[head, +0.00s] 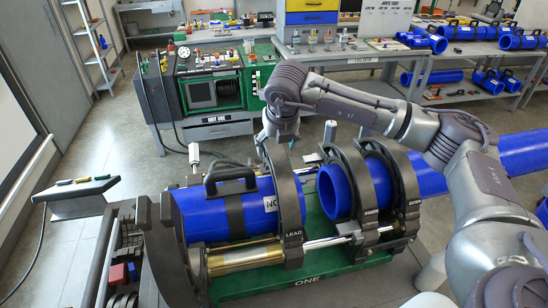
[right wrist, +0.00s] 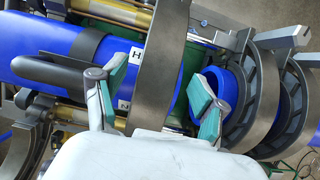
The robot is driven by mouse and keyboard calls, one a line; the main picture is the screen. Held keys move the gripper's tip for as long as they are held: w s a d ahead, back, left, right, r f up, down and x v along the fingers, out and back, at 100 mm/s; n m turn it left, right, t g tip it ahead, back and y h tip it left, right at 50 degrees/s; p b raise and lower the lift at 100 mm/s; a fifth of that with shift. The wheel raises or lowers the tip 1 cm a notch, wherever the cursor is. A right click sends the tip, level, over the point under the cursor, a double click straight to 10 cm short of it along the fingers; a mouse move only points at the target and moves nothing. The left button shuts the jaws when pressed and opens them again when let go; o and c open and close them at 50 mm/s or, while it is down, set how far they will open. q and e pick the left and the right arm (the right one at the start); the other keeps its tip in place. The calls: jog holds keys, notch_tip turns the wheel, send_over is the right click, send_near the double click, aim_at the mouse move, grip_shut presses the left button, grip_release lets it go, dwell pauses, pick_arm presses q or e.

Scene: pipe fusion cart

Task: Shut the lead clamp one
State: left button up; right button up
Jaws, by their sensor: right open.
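The lead clamp (head: 289,200) is a dark half-ring with the label LEAD on its lower front. It arches over the right end of the left blue pipe (head: 225,213). I cannot tell whether it is fully down or latched. My right gripper (head: 281,138) is at the top of this arch. In the right wrist view the gripper (right wrist: 160,90) is open, with one teal-padded finger on each side of the clamp's dark band (right wrist: 163,65). Contact with the band cannot be told. My left gripper is not in view.
The inner clamp (head: 343,165) and a further clamp (head: 403,185) stand to the right around another blue pipe (head: 336,192). A black handle (head: 229,180) sits on the left pipe. A control panel (head: 76,190) is at left, and a green cabinet (head: 212,85) stands behind.

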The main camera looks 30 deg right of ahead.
aim_at(275, 148)
jog(key=b+x, duration=0.1)
jog(key=x, duration=0.3)
jog(key=shift+w+f, duration=0.2)
jog(key=shift+f, duration=0.2)
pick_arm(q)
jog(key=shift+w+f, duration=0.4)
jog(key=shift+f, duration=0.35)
pick_arm(e)
jog(key=c, duration=0.9)
jog(key=shift+w+f+b, duration=0.1)
jog(key=shift+f+b, duration=0.2)
jog(key=f, duration=0.1)
jog(key=w+f+g+b, duration=0.1)
jog(key=f, duration=0.1)
jog(key=w+f+g+b, duration=0.1)
jog(key=shift+w+d+f+y, duration=0.25)
jog(key=shift+d+y, duration=0.1)
jog(key=shift+y, duration=0.05)
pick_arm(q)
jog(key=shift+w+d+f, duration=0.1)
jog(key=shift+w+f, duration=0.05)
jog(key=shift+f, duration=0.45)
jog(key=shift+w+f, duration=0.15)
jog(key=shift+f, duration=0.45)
pick_arm(e)
jog(key=shift+s+g, duration=0.15)
jog(key=shift+g, duration=0.15)
